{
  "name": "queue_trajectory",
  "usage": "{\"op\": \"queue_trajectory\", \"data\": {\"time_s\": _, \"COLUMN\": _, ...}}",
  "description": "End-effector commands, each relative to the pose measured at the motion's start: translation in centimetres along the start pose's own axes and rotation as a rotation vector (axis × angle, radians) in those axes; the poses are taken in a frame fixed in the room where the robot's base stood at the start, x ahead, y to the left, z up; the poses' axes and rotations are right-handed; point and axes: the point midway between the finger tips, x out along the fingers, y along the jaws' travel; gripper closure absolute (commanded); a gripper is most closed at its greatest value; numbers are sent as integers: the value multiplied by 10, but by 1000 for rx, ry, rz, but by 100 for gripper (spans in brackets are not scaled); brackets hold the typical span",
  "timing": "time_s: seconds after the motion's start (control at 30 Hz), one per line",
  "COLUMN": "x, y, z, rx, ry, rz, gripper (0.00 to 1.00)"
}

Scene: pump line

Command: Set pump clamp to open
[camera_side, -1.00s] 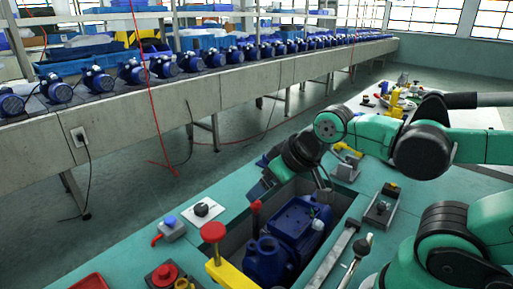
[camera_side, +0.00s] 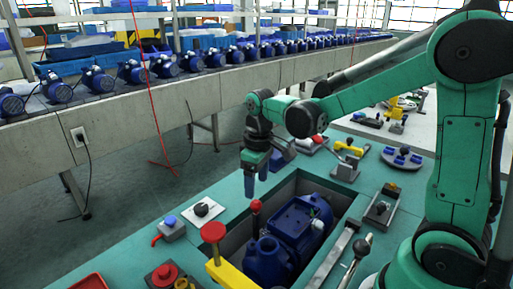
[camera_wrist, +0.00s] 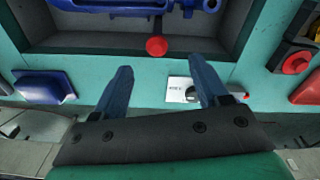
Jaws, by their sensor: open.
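A blue pump (camera_side: 292,232) sits in a rectangular recess in the green bench; its edge also shows at the top of the wrist view (camera_wrist: 105,5). A red-knobbed lever (camera_side: 256,206) stands at the recess edge beside the pump. I take it for the pump clamp, but cannot tell its setting. In the wrist view its red knob (camera_wrist: 157,46) lies ahead of and between my fingertips. My gripper (camera_side: 256,186) points down above the lever, with its blue fingers apart and nothing between them; both fingers show in the wrist view (camera_wrist: 160,72).
A yellow bracket with a red knob (camera_side: 213,232) stands at the recess's near left corner. A white plate with a black knob (camera_side: 203,210) and a blue-topped switch (camera_side: 171,225) are left of the lever. A long lever (camera_side: 335,258) lies right of the recess.

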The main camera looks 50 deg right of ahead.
Motion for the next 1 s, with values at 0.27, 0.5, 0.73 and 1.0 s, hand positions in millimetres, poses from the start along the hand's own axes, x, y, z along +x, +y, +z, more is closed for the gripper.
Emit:
{"op": "queue_trajectory", "data": {"time_s": 0.27, "x": 20, "y": 6, "z": -3, "rx": -25, "ry": -53, "rz": -21, "gripper": 33}}
{"op": "queue_trajectory", "data": {"time_s": 0.5, "x": 50, "y": 5, "z": -2, "rx": -24, "ry": -51, "rz": -21, "gripper": 33}}
{"op": "queue_trajectory", "data": {"time_s": 0.73, "x": 66, "y": 4, "z": 0, "rx": -24, "ry": -50, "rz": -20, "gripper": 33}}
{"op": "queue_trajectory", "data": {"time_s": 1.0, "x": 67, "y": 4, "z": 0, "rx": -23, "ry": -50, "rz": -20, "gripper": 39}}
